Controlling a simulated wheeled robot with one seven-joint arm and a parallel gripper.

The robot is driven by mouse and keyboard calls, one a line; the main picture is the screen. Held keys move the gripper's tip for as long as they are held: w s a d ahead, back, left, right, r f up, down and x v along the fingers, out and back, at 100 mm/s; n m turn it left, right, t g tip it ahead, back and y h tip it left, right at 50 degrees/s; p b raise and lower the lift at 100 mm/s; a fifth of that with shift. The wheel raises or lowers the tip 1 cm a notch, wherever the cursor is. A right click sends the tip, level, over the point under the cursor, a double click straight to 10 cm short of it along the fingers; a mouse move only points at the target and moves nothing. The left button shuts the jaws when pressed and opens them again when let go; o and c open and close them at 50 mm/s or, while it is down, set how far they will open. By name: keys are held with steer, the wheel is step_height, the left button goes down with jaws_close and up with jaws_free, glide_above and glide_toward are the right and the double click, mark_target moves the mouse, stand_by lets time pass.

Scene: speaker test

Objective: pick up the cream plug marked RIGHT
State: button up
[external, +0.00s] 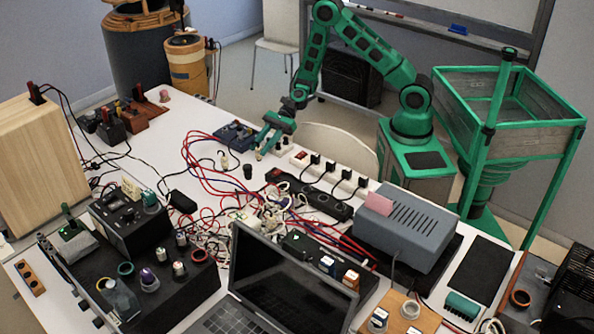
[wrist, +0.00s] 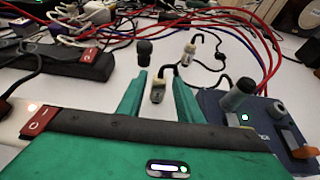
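My gripper (wrist: 158,76) is open, with its two green fingers pointing away over the white table. A small cream plug (wrist: 157,93) on a dark cable shows between the fingers, with a gap on each side; I cannot tell its height relative to the fingertips. A second cream plug (wrist: 189,52) stands a little farther off to the right. I cannot read RIGHT on either plug. In the external view my gripper (external: 268,140) is low over the far side of the table, and a cream plug (external: 224,161) shows to its left.
A black knob-like piece (wrist: 144,50) stands just beyond the left finger. A blue box (wrist: 245,115) with jacks is close on the right. Red and blue cables (wrist: 262,40) arch behind. A black power strip (wrist: 60,62) lies left. An open laptop (external: 290,280) is at the table's front.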

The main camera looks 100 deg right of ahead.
jaws_close()
steer(key=shift+r, duration=0.15)
